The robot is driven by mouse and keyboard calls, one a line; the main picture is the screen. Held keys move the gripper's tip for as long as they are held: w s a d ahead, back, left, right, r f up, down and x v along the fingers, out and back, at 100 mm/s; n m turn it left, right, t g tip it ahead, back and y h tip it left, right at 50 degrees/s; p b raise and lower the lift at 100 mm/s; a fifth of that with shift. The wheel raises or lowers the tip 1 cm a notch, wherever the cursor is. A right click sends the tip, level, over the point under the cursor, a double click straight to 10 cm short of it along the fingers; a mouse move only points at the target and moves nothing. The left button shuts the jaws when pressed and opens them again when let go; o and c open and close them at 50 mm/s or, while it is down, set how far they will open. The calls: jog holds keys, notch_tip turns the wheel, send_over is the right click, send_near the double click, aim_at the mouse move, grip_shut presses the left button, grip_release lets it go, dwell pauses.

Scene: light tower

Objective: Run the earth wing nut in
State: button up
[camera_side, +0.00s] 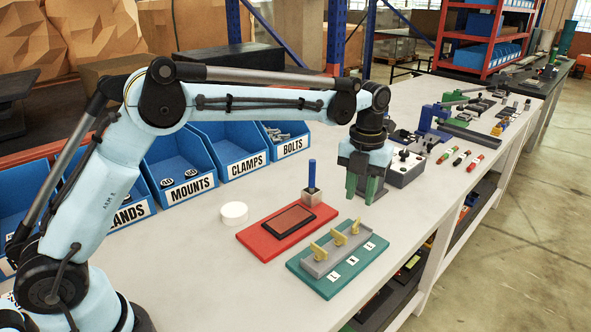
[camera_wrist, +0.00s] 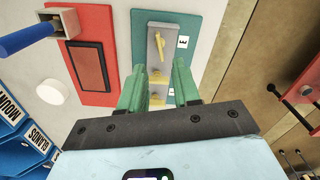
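A grey bar (camera_side: 322,264) on a green plate (camera_side: 313,279) carries three yellow wing nuts in a row, with white letter labels along the near side. The wing nut at the right end (camera_side: 355,227) also shows in the wrist view (camera_wrist: 160,43), where the label beside it (camera_wrist: 182,42) appears to read E. The other two are the middle wing nut (camera_side: 338,237) and the left-end wing nut (camera_side: 318,251). My gripper (camera_side: 364,191) hangs above the plate's far right end, apart from the wing nuts. Its green fingers stand apart and empty in the wrist view (camera_wrist: 158,90), partly hiding the bar.
A red plate (camera_side: 255,240) with a dark-rimmed recess lies left of the green plate. A white disc (camera_side: 234,212) and labelled blue bins (camera_side: 233,142) lie farther back. A grey switch box (camera_side: 404,171) stands behind my gripper.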

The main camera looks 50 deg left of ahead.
jog(key=shift+r, duration=2.8)
jog(key=s+a+r+n+t, duration=0.35)
jog(key=s+a+n, duration=0.25)
jog(key=s+n, duration=0.65)
jog(key=s+a+f+n+t, duration=0.1)
jog(key=s+f+n+t, duration=0.1)
jog(key=n, duration=0.8)
jog(key=s+a+f+n+t, duration=0.1)
jog(key=s+a+f+n, duration=0.1)
jog(key=s+f+n, duration=0.2)
jog(key=s+n, duration=0.3)
jog(key=n, duration=0.3)
jog(key=shift+s+a+f+t, duration=0.15)
jog(key=shift+s+f+t, duration=0.05)
jog(key=shift+f+t, duration=0.15)
